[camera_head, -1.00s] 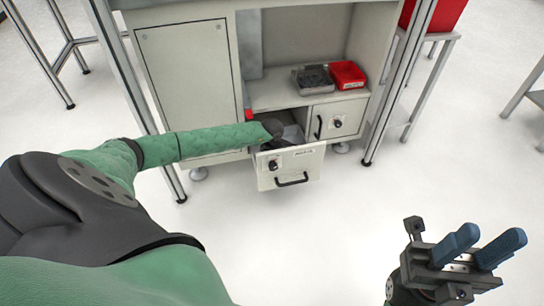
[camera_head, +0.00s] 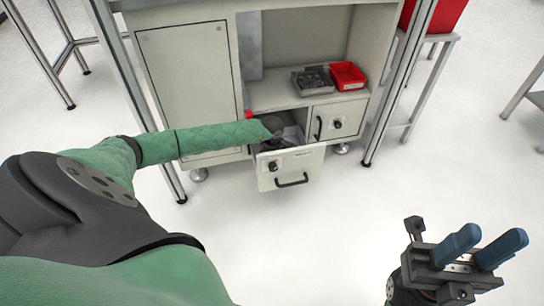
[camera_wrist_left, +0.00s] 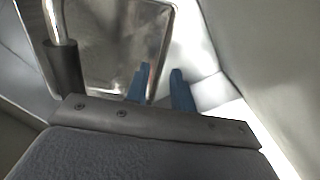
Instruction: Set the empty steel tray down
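The steel tray (camera_wrist_left: 115,45) shows in the left wrist view as a shiny, empty, shallow metal pan with a raised rim. My left gripper (camera_wrist_left: 162,70) has its two blue fingers apart, one on each side of the tray's right rim. A gap shows between them, and they do not appear to clamp the rim. In the head view my left arm reaches into the open drawer (camera_head: 290,168), and its hand is mostly hidden there. My right gripper (camera_head: 484,246) is open and empty over the floor at the lower right.
The drawer sits low in a grey cabinet (camera_head: 190,90). On the shelf above stand a grey tray (camera_head: 299,83) with dark contents and a red bin (camera_head: 347,75). The floor in front is clear.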

